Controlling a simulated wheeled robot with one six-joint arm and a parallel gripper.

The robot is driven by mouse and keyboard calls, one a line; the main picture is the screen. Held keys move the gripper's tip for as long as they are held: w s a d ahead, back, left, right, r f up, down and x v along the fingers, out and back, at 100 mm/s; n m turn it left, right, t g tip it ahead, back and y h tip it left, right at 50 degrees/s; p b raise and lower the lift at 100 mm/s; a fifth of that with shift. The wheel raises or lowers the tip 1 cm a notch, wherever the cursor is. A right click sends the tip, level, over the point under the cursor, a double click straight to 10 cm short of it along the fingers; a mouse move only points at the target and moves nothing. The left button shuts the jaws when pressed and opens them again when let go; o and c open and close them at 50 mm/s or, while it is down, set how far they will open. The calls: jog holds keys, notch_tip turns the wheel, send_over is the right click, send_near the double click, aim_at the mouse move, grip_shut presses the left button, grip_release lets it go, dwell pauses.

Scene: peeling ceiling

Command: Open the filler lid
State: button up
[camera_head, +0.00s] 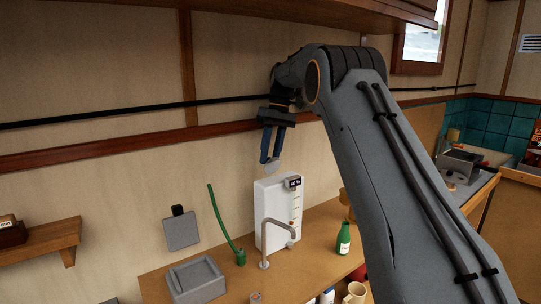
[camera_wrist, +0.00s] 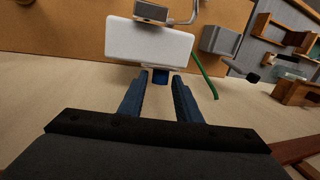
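The white tank (camera_head: 271,215) stands upright on the wooden counter against the wall, with a small dark display on its upper front. A pale round disc, seemingly the filler lid (camera_head: 271,167), stands raised above the tank's top, just below my gripper (camera_head: 270,160). My gripper points down with its two blue fingers apart. In the wrist view the white tank (camera_wrist: 150,42) lies beyond the fingertips, and a small dark blue piece (camera_wrist: 160,77) shows between the tips (camera_wrist: 159,76) under a thin pale edge. I cannot tell whether the fingers touch the disc.
A grey tap (camera_head: 264,245) stands in front of the tank, with a green tube (camera_head: 219,222) and grey basin (camera_head: 196,280) to the left. A green bottle (camera_head: 343,238) stands to the right. The wall is close behind; a wooden shelf (camera_head: 290,12) hangs above.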

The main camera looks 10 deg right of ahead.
jog(key=shift+o, duration=0.4)
jog(key=b+v, duration=0.2)
jog(key=v, duration=0.5)
jog(key=shift+r, duration=0.35)
jog(key=shift+c, duration=0.2)
